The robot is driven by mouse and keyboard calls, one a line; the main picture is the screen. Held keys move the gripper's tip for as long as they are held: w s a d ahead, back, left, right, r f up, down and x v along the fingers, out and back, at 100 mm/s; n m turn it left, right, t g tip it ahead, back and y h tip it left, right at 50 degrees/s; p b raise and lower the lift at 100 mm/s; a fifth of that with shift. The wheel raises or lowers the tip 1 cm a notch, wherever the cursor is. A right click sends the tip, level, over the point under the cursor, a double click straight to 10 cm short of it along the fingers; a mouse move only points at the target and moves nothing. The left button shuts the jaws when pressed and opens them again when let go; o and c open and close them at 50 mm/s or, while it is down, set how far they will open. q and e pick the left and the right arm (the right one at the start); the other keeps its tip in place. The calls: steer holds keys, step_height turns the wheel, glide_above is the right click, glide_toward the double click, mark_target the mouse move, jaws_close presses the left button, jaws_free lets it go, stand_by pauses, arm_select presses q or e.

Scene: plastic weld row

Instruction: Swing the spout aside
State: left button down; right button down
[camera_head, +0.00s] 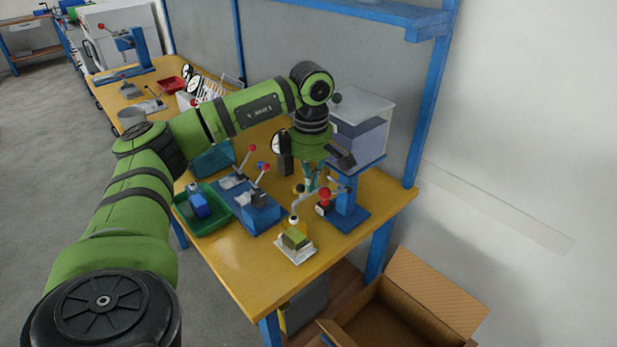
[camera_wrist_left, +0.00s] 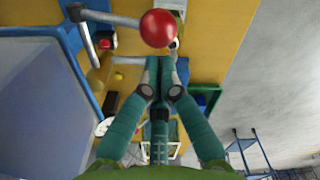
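A thin grey bent tube (camera_head: 304,198), which seems to be the spout, reaches left from the blue stand (camera_head: 346,212) under the clear-walled tank (camera_head: 362,128). A red knob (camera_head: 324,194) shows beside the stand. In the left wrist view, a grey bent bar (camera_wrist_left: 110,17) runs to a large red ball (camera_wrist_left: 158,28), just beyond my fingertips. My left gripper (camera_head: 309,188) points down beside the stand, close to the tube. Its teal fingers (camera_wrist_left: 160,78) are together, with nothing clearly between them. Contact with the tube cannot be told. My right gripper is out of view.
A fixture with a green block (camera_head: 294,239) sits at the table's front. Left of it are blue lever clamps (camera_head: 258,212) and a green tray (camera_head: 204,221) holding a blue part. An open cardboard box (camera_head: 430,300) stands below the table's right edge. The table's front-left surface is clear.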

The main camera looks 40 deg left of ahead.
mark_target(302, 187)
arm_select(q)
steer(key=shift+f, duration=0.1)
step_height(302, 187, down, 4)
steer(key=shift+r+b, duration=0.15)
steer(key=shift+b, duration=1.1)
steer(key=shift+a, duration=0.15)
steer(key=shift+a, duration=0.7)
steer(key=shift+a, duration=0.5)
